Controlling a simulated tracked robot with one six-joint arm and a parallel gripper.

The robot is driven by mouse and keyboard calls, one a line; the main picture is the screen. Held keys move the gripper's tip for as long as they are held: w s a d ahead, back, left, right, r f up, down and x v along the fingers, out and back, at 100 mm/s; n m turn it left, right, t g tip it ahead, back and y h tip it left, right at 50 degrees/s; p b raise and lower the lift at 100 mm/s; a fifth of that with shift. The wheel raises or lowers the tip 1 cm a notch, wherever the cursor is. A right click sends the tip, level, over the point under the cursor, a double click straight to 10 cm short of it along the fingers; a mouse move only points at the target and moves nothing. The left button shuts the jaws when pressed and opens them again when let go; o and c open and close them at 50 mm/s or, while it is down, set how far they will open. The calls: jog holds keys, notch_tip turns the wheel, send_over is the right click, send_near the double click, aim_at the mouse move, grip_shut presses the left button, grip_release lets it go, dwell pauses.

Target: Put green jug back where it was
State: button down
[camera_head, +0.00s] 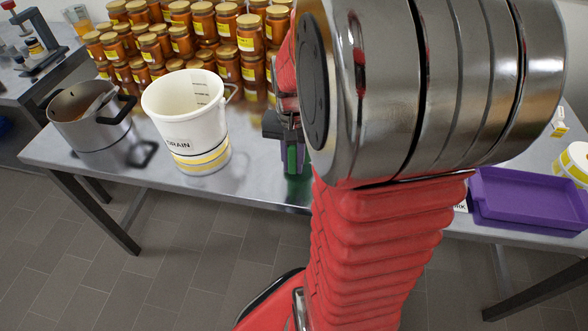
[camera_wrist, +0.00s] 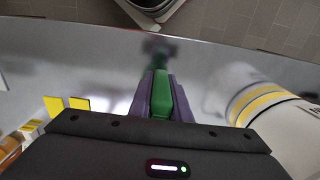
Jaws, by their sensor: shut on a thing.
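The green jug (camera_wrist: 165,97) shows in the wrist view only as a green part between the two purplish fingers of my gripper (camera_wrist: 162,92). My gripper is shut on it. In the head view a small green piece of the jug (camera_head: 296,158) shows at my gripper (camera_head: 287,142), just right of the white bucket. My arm hides most of the jug there. It is over the grey metal table (camera_head: 245,190), near the front edge. I cannot tell whether it touches the table top.
The white bucket (camera_head: 183,110) marked DRAIN stands close to the left of my gripper. A steel pot (camera_head: 90,125) stands further left. Stacked honey-coloured jars (camera_head: 205,25) fill the back. A purple tray (camera_head: 530,200) lies at the right. The front strip between pot and bucket is narrow.

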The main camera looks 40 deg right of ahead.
jog(key=shift+f, duration=1.8)
jog(key=c, duration=1.6)
grip_release()
jog(key=shift+f, duration=0.1)
jog(key=shift+c, duration=0.2)
notch_tip(320, 180, up, 12)
jog(key=shift+r, duration=0.1)
